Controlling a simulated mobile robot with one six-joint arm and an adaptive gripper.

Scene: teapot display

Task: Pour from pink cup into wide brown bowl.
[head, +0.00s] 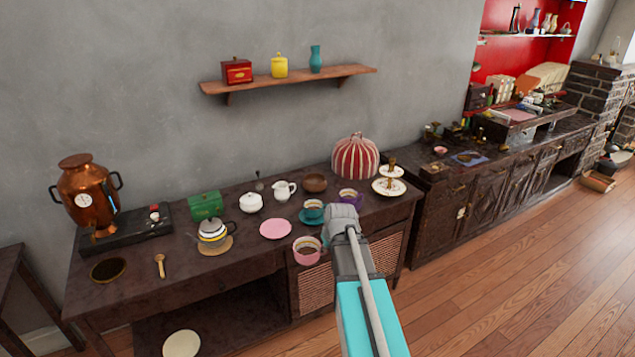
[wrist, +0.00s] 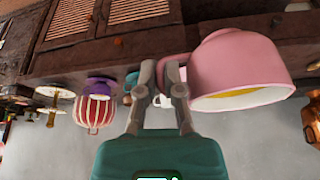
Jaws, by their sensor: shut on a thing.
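The cup looks about upright. A brown bowl (head: 314,184) stands at the back of the table, behind the cup and left of the striped dome. Its inside is hard to make out.
A teal cup (head: 313,207), purple cup (head: 348,196), pink plate (head: 275,229), white creamer (head: 284,190) and white sugar pot (head: 250,202) stand between or beside them. The striped dome (head: 356,157) and tiered stand (head: 388,186) are at right. A dark round dish (head: 108,270) lies far left.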

